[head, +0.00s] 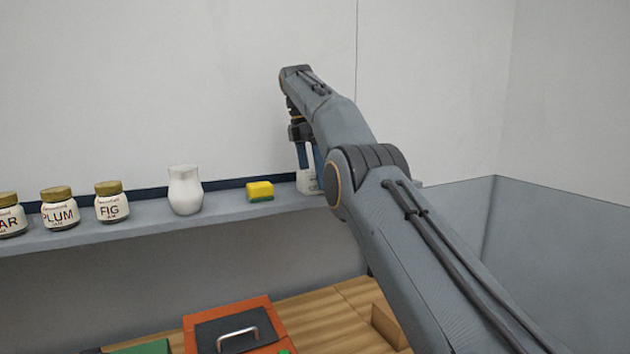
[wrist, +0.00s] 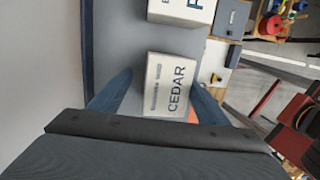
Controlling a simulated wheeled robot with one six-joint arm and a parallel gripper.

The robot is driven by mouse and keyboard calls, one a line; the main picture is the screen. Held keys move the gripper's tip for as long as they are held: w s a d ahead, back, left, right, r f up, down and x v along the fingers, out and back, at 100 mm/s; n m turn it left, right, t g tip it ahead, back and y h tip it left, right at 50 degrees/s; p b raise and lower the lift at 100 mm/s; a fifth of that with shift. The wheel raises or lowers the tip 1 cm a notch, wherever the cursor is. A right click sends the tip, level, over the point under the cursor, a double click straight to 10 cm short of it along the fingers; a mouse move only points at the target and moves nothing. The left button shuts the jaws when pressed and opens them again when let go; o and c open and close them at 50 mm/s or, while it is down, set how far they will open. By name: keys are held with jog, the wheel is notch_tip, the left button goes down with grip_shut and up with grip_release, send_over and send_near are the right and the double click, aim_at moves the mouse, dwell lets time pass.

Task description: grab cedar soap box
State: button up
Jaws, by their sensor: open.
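The cedar soap box (wrist: 168,84) is a white box with dark lettering that reads CEDAR. It stands on the grey shelf (wrist: 122,38). In the wrist view it lies between the two blue fingers of my open gripper (wrist: 165,92), with a gap showing on the left side. In the head view my gripper (head: 309,168) points down at the shelf, around a white box (head: 306,182) mostly hidden by the fingers and my arm. I cannot tell whether either finger touches the box.
Another white box (wrist: 182,10) stands close beyond the cedar box. On the shelf left of my gripper are a yellow-green sponge (head: 260,191), a white pitcher (head: 185,190) and several jam jars, including fig (head: 112,206) and plum (head: 60,213). A wall stands right behind the shelf.

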jog(key=shift+s+d+r+t, duration=0.4)
jog(key=shift+s+r+t, duration=0.35)
jog(key=shift+s, duration=0.1)
jog(key=shift+w+a+f, duration=0.2)
jog(key=shift+w+f, duration=0.35)
jog(key=shift+w, duration=0.1)
jog(key=shift+s+d+r, duration=0.1)
jog(key=shift+s+r, duration=0.05)
jog(key=shift+s, duration=0.05)
jog(key=c, duration=1.3)
jog(key=shift+c, duration=0.2)
jog(key=shift+r, duration=0.15)
